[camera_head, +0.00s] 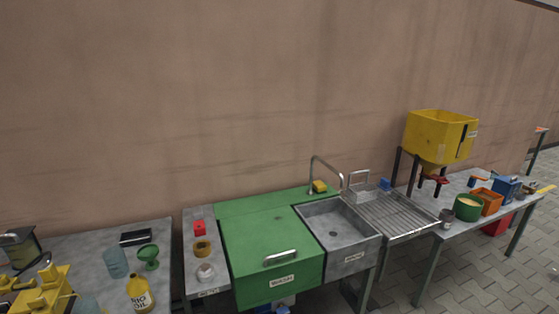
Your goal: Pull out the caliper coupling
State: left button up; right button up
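I cannot make out a caliper coupling in the head view. Neither of my grippers shows in it. On the left grey table (90,243) stands a yellow blocky device (42,292), cut off by the picture's lower edge; I cannot tell what it is. A narrow shelf (210,292) to the right of that table holds a red block (199,227), an ochre ring (202,248) and a pale round part (205,272).
A green lidded washer (265,240) adjoins a metal sink (350,250) and a ribbed drainboard (395,213). A yellow hopper (435,137) stands behind the right table (455,232), which holds an orange box (487,201). A yellow bottle (140,293) stands on the left table. Paved floor (470,272) is open at right.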

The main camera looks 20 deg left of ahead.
aim_at(48, 271)
jog(key=u, duration=1.1)
jog(key=i, duration=0.95)
jog(key=u, duration=0.9)
